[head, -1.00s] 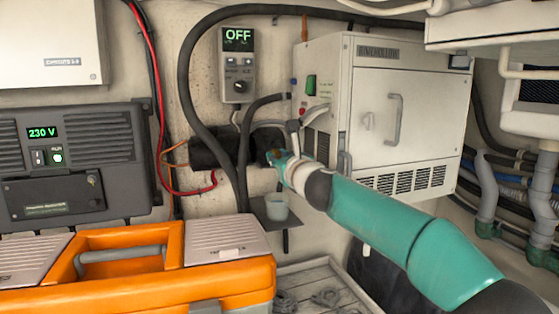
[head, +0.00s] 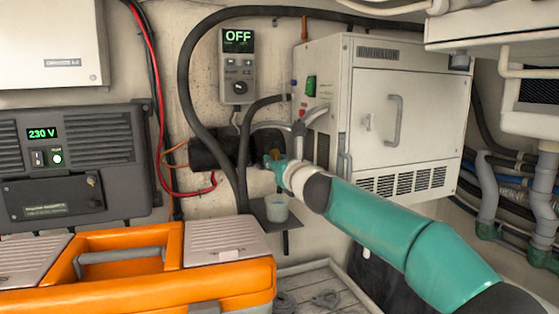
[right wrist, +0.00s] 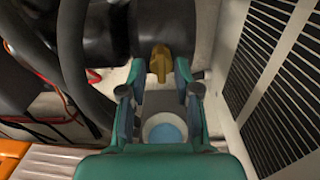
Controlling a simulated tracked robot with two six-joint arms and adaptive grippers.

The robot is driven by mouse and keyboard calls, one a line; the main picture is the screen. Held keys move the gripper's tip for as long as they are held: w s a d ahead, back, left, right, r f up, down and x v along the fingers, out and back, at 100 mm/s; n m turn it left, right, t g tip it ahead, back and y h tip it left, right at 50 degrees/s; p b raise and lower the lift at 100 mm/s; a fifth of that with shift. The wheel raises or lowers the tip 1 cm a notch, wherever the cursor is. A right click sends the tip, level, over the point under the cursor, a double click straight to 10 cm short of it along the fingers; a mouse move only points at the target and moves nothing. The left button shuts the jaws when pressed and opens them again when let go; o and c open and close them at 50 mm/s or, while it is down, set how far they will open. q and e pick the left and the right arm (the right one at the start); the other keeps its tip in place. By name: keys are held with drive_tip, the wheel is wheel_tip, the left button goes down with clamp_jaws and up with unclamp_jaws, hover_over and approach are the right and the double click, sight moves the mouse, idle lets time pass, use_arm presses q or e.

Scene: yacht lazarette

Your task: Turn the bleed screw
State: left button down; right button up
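The bleed screw (right wrist: 160,60) is a small brass-yellow wing-shaped piece on the end of a black cylindrical pump body (right wrist: 112,30) on the wall. In the head view a bit of the screw (head: 275,154) shows at the right end of that body. My right gripper (right wrist: 160,73) is open, with one fingertip on each side of the screw and a gap visible on both sides. In the head view the right gripper (head: 274,164) is small and partly hidden by its own wrist. My left gripper is not in view.
A small cup (head: 277,208) with bluish contents (right wrist: 166,133) sits below the screw. A white cabinet heater (head: 400,120) stands close on the right. Dark hoses (head: 188,80) run on the left. An orange toolbox (head: 130,270) stands in front. The wall controller (head: 238,65) reads OFF.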

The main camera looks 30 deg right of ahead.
drive_tip(key=shift+o, duration=0.7)
drive_tip(key=shift+r, duration=0.1)
drive_tip(key=shift+s+r, duration=0.1)
drive_tip(key=shift+r, duration=0.05)
drive_tip(key=v, duration=1.2)
